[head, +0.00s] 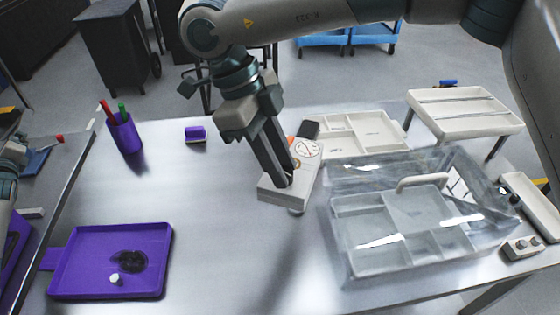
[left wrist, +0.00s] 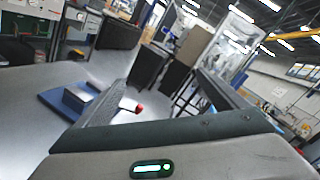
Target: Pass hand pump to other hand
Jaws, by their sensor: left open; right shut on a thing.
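The hand pump (head: 304,172) is a pale block with a round dial gauge, a black cap and a bit of orange. It is at the middle of the bench in the head view. My right gripper (head: 283,182) points down and is shut on the pump's near end. The fingers hide part of it. I cannot tell whether the pump rests on the bench or is just above it. My left gripper (head: 14,152) is only partly in view at the left edge, apart from the pump. It is open and empty; its fingertips are not clear.
A purple tray (head: 70,282), a purple pen cup (head: 125,136) and a small purple block (head: 195,134) are on the left. A clear lidded case (head: 362,262) and a pale divided tray (head: 335,122) are on the right. The front middle of the bench is clear.

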